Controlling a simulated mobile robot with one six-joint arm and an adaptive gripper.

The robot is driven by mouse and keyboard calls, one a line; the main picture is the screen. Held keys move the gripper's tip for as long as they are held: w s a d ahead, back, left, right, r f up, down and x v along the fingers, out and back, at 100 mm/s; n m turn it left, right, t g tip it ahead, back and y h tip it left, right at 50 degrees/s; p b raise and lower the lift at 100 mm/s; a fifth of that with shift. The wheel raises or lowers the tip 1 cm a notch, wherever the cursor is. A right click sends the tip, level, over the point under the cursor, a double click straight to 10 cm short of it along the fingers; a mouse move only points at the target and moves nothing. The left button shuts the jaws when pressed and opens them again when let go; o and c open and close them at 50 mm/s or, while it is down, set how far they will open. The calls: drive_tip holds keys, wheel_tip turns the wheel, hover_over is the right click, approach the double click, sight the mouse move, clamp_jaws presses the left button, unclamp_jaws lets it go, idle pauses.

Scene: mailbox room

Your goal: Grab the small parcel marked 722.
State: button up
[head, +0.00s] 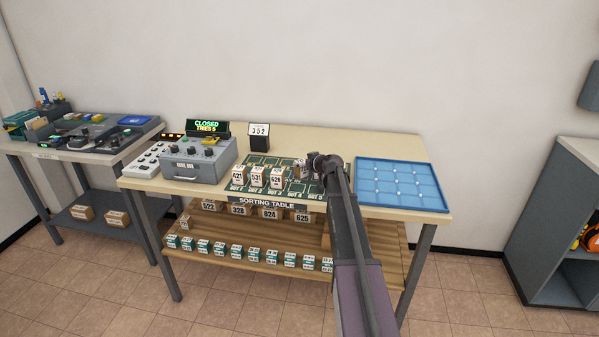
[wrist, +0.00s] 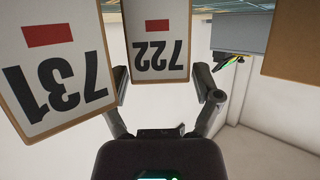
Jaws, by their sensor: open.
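The parcel marked 722 (wrist: 158,42) shows in the wrist view, its number upside down below a red bar. My gripper (wrist: 163,84) is open, with one finger on each side of the parcel's near end; I cannot tell whether either finger touches it. A parcel marked 731 (wrist: 55,65) stands close beside it on the left, near the left finger. In the head view my arm covers the right part of the sorting table's green mat (head: 257,160), and I cannot make out parcel 722 there.
Several numbered parcels (head: 256,177) stand on the mat. A grey device (head: 200,160) with a "CLOSED TRIES 5" display is at left, with a sign reading 352 (head: 259,131) behind. A blue compartment tray (head: 398,183) lies right. More parcels (head: 270,212) fill the shelf below.

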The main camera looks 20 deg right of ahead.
drive_tip(key=shift+c, duration=0.2)
idle(0.3)
drive_tip(key=c, duration=0.9)
drive_tip(key=shift+r, duration=0.15)
drive_tip(key=shift+c, duration=0.2)
wheel_tip(320, 180, up, 10)
drive_tip(key=p, duration=1)
